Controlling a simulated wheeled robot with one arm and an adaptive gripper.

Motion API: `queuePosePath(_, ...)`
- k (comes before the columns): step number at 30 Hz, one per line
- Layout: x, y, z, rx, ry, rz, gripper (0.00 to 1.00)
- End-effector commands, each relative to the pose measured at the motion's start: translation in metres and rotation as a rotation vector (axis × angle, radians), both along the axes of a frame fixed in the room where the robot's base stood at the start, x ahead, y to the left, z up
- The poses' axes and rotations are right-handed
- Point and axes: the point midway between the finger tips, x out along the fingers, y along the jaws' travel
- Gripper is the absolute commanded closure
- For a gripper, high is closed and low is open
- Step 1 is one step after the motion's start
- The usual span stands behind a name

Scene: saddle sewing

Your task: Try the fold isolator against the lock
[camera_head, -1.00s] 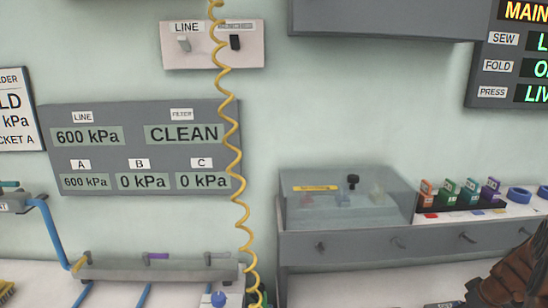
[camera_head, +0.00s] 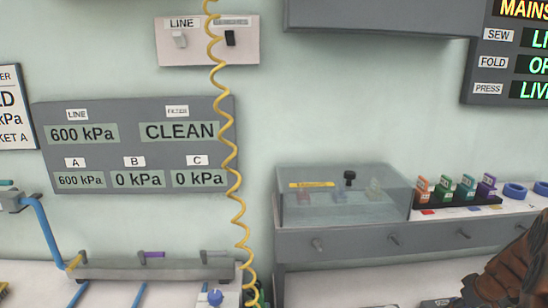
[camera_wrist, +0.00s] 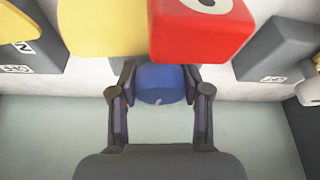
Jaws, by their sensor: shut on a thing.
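In the wrist view, my gripper (camera_wrist: 159,88) is closed around a blue round piece (camera_wrist: 160,84), with a finger at each side. A red block (camera_wrist: 203,25) with a white disc on its face stands just beyond it. A yellow part (camera_wrist: 103,30) lies to the left of the red block. The fingers partly hide where these parts meet, so I cannot tell how the blue piece joins them. No label here names the fold isolator or the lock. In the head view, the FOLD row (camera_head: 492,62) on the status panel shows a cut-off "OF". My gripper is outside that view.
Grey boxes stand left (camera_wrist: 30,48) and right (camera_wrist: 278,50) of the gripper, with small labels. The head view shows a pressure panel (camera_head: 140,190), a clear-lidded box (camera_head: 390,200), a coiled yellow hose (camera_head: 232,150) and a brown thing (camera_head: 508,268) at lower right.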

Motion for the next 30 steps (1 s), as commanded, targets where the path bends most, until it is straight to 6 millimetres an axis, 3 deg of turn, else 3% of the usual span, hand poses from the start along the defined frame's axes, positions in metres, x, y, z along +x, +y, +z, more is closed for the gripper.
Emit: queuePosePath(30, -0.0003, 0.0007, -0.0015, 0.0, 0.001, -0.117, 0.9)
